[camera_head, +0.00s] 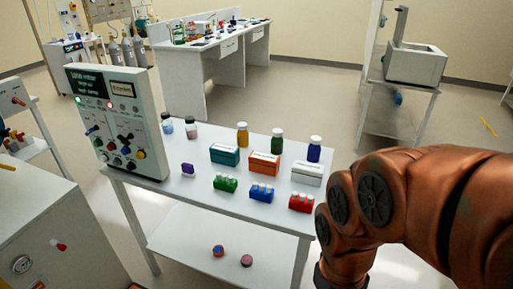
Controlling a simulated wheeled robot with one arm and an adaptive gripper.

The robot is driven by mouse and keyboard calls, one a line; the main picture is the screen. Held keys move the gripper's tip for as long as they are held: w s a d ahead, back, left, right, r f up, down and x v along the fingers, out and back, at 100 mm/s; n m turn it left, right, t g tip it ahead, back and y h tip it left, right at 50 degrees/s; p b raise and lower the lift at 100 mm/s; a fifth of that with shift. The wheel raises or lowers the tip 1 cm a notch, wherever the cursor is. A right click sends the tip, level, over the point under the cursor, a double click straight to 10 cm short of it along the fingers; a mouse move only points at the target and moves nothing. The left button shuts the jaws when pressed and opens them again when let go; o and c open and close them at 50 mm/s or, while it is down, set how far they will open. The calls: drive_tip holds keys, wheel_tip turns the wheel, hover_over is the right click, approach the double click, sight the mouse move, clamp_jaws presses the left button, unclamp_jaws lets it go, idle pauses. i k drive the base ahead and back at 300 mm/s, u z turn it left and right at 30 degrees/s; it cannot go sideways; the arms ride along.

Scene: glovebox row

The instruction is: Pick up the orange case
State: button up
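The orange case (263,166) is a small box with a pale label on top. It stands on the white table (190,205), in the middle of a row of three boxes. A teal box (224,156) is on its left and a white box (307,173) on its right, with small gaps between. My copper-coloured arm fills the right of the view and bends down out of the bottom edge. My gripper is not in view.
Behind the boxes stand an amber bottle (242,135), a green bottle (278,142) and a blue bottle (314,150). In front are green (226,183), blue (262,190) and red racks (301,202). A tall control panel (118,120) stands at the table's left.

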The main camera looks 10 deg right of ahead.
sight(264, 162)
drive_tip(key=z, duration=0.6)
drive_tip(key=k, duration=1.3)
drive_tip(key=z, duration=0.75)
drive_tip(key=i, duration=1.05)
drive_tip(key=u, duration=0.55)
drive_tip(key=i, duration=0.85)
drive_tip(key=u, duration=1.3)
drive_tip(key=i, duration=0.35)
drive_tip(key=u, duration=0.35)
